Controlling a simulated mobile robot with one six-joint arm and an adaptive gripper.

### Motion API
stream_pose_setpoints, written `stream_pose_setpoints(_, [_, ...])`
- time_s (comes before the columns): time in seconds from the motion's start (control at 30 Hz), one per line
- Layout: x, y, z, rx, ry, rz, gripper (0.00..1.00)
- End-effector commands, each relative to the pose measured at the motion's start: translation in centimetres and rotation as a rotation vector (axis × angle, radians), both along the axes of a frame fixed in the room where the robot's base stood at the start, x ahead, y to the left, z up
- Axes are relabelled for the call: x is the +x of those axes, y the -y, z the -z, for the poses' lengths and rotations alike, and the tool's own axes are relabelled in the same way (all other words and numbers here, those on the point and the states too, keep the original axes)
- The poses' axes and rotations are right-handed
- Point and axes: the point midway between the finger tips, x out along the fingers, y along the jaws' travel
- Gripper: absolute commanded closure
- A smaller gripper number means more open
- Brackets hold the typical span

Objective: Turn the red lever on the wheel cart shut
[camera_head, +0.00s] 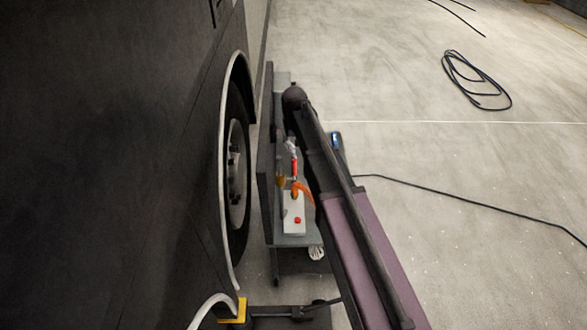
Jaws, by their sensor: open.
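The wheel cart (296,240) is a narrow grey stand beside the dark coach's wheel. A small red lever (294,168) stands out on it, lying roughly lengthwise in the picture, just below a pale metal fitting (291,147). An orange curved part (304,189) sits close below the lever, and I cannot tell whether they touch. A pale plate with a red knob (297,220) is nearer. My dark arm runs along the cart's right side. I cannot make out my gripper's fingers; the arm may hide them.
The coach side (110,150) and its wheel (237,165) close off the left. A yellow block (239,311) is at the bottom. A dark cable (450,207) crosses the floor on the right, and a coiled hose (480,85) lies farther back. The right floor is otherwise mostly free.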

Motion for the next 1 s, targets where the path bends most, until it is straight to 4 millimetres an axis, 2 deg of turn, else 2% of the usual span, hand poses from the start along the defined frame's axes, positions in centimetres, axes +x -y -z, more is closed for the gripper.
stream_pose_setpoints(0.03, [0.0, 0.0, 0.8, 0.000, 0.000, 0.000, 0.42])
stream_pose_setpoints(1.0, [0.0, -0.1, 8.1, 0.000, 0.000, -0.001, 0.42])
